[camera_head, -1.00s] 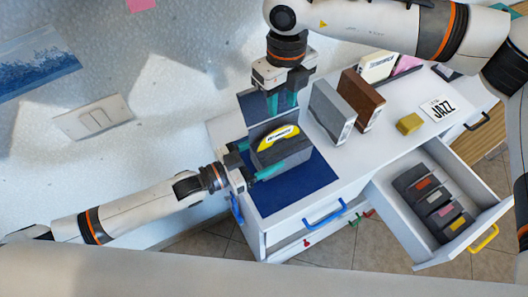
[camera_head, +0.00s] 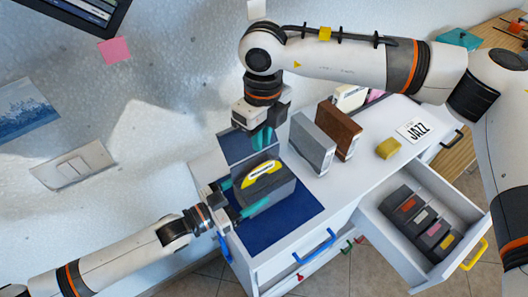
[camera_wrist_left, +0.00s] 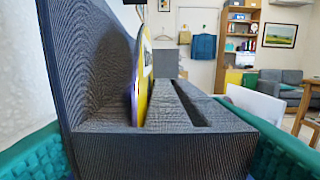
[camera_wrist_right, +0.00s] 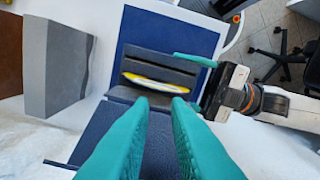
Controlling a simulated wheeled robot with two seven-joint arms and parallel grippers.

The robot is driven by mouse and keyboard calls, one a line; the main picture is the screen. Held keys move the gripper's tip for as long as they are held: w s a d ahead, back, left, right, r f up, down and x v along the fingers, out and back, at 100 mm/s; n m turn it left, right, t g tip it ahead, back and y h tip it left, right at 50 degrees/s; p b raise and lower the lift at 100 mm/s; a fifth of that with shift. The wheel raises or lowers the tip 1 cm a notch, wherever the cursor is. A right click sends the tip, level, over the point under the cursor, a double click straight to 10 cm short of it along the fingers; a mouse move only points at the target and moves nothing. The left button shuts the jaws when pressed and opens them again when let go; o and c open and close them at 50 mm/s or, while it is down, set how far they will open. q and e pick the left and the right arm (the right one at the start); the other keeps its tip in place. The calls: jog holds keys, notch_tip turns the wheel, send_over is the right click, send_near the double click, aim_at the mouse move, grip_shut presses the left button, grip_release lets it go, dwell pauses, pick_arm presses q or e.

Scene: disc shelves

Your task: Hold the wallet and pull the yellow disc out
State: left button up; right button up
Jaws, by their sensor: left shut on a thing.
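The wallet (camera_head: 268,198) is a dark grey ribbed block with slots, standing on a blue mat (camera_head: 287,226). The yellow disc (camera_head: 263,174), with a white label band, stands upright in a slot, its upper part showing and its lower part hidden. My left gripper (camera_head: 238,198) is shut on the wallet; its teal fingers flank the wallet (camera_wrist_left: 165,150) in the left wrist view. My right gripper (camera_head: 262,138) points down behind and above the disc. In the right wrist view its fingers (camera_wrist_right: 164,103) are apart and empty, with the disc (camera_wrist_right: 155,84) just beyond the tips.
A grey box (camera_head: 312,146) and a brown box (camera_head: 340,130) stand right of the wallet. A yellow block (camera_head: 388,148) and a JAZZ card (camera_head: 413,131) lie further right. An open drawer (camera_head: 425,222) holds a dark rack. A wall is behind.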

aim_at(262, 164)
jog(key=d+r+n+y, duration=0.3)
jog(key=d+n, duration=0.1)
jog(key=n, duration=1)
jog(key=x, duration=1.1)
jog(key=shift+w+a+f, duration=0.15)
jog(key=shift+a+f, duration=0.05)
jog(key=shift+f, duration=0.15)
grip_shut()
jog(key=shift+r, duration=0.1)
